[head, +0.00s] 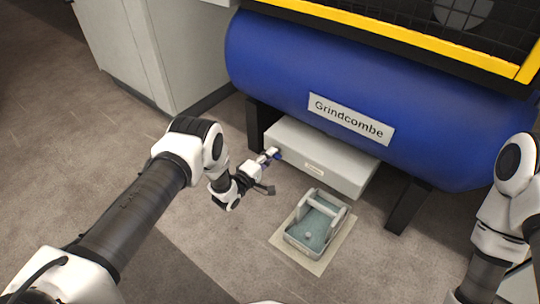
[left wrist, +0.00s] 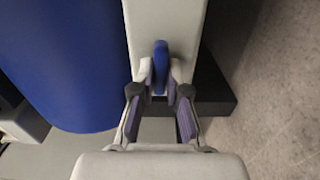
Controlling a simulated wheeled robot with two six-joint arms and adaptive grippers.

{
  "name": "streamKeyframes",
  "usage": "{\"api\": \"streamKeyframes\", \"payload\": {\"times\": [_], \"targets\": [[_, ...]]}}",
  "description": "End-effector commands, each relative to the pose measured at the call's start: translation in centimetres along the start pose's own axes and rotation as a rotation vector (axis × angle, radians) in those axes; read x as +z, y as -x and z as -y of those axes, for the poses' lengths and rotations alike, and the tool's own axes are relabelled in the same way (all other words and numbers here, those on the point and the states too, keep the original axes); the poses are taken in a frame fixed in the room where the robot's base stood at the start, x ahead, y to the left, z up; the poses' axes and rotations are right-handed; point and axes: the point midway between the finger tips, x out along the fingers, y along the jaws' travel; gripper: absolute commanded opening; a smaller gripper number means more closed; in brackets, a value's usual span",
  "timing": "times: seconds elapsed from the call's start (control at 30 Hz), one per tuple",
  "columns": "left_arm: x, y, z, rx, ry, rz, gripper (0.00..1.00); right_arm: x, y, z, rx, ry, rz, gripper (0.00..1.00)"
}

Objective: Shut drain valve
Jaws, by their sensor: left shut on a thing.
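The drain valve's blue handle (left wrist: 160,62) stands out from the side of the pale grey box in the left wrist view. In the head view only a small blue bit of the handle (head: 277,156) shows at the left end of the box. My left gripper (head: 269,158) is at that end, and in the left wrist view its fingertips (left wrist: 160,76) are closed on either side of the handle. The valve's body behind the handle is hidden. My right arm is at the right edge of the head view, with its gripper out of frame.
The grey box (head: 318,163) sits under a blue tank (head: 330,75) labelled Grindcombe, on dark legs. A grey tray with a handle (head: 290,240) stands on a pale mat (head: 316,268) on the floor. A grey cabinet (head: 175,55) stands at the back left. The left floor is clear.

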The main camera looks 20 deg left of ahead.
Motion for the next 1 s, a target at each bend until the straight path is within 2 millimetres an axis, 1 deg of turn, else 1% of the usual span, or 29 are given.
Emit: {"api": "streamKeyframes", "payload": {"times": [0.2,0.6,0.63,0.67,0.7,1.0], "targets": [[-0.02,0.02,0.07,-0.001,0.040,-0.001,0.00,0.00,0.01,0.00,0.000,0.000,0.000,0.40],[-0.02,0.02,0.08,-0.001,0.046,-0.001,0.00,0.00,0.00,0.00,0.000,0.000,0.000,0.40],[-0.02,0.02,0.08,-0.001,0.046,-0.001,0.24,0.00,0.00,0.00,0.000,0.000,0.000,0.40],[-0.02,0.02,0.08,-0.001,0.046,-0.001,0.35,0.00,0.00,0.00,0.000,0.000,0.000,0.40],[-0.02,0.02,0.08,-0.001,0.046,-0.001,0.39,-0.01,0.00,0.00,0.000,0.000,0.000,0.40],[-0.02,0.19,0.06,-0.001,0.045,-0.001,0.39,-0.01,0.01,0.00,0.000,0.000,0.000,0.40]]}}
